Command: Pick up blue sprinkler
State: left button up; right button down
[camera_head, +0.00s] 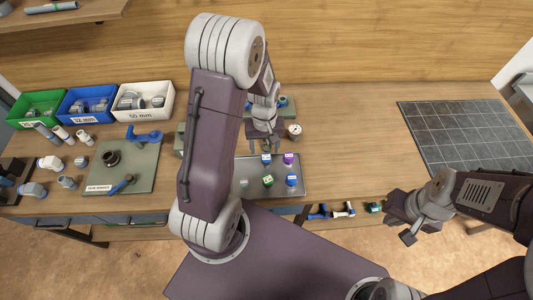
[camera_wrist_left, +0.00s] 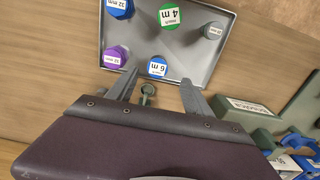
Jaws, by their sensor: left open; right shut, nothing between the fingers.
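The blue sprinkler, a blue piece with a white "6 m" label (camera_wrist_left: 157,67), stands at the tray's edge in the left wrist view. It also shows in the head view (camera_head: 266,159), just below my left gripper (camera_head: 266,149). In the wrist view the open fingers of my left gripper (camera_wrist_left: 158,84) point toward it, with the sprinkler just beyond the tips and nothing held. A green "4 m" piece (camera_wrist_left: 169,15), a purple piece (camera_wrist_left: 116,57), a blue "32 mm" piece (camera_wrist_left: 119,8) and a grey piece (camera_wrist_left: 213,30) share the tray. My right gripper (camera_head: 404,232) is shut and empty at the right.
The grey tray (camera_head: 305,188) lies by the bench's front edge. A gauge (camera_head: 295,130) stands behind it. A green-grey board (camera_head: 140,180) with blue-handled fittings and green, blue and white bins (camera_head: 145,115) are at left. A dark grid mat (camera_head: 465,135) is at right.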

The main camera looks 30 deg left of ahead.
aim_at(266, 157)
pick_arm(q)
notch_tip(266, 157, down, 4)
jog(key=shift+s+d+r, duration=0.1)
jog(key=shift+s+r, duration=0.05)
jog(key=shift+r, duration=0.1)
jog(key=shift+f, duration=0.45)
jog(key=f, duration=0.2)
jog(key=f+p, duration=0.1)
jog(key=f, duration=0.1)
jog(key=shift+d, duration=0.2)
jog(key=shift+w+f, duration=0.25)
jog(key=shift+f, duration=0.05)
grip_shut()
